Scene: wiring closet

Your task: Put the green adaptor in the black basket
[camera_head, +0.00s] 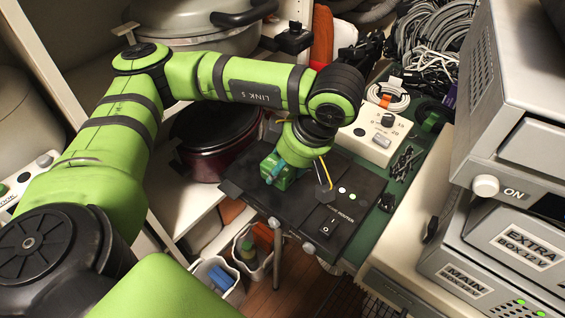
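My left arm reaches in from the left and bends down over a black panel box (345,218) with a switch. My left gripper (283,178) is at its end, low over the panel's back left part. A green block-like piece there may be the green adaptor or part of the gripper; I cannot tell which. The arm's wrist hides the fingertips, so open or shut does not show. A dark green object (431,117) lies on the green surface at right. A black wire mesh (345,298), possibly the black basket, shows at the bottom edge. My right gripper is not in view.
A white control box (375,132) and coiled cables (430,40) stand behind the panel. Stacked grey devices (510,190) fill the right side. A dark red pot (205,138) sits on the left shelf. White bins (214,278) stand below, on the wooden floor.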

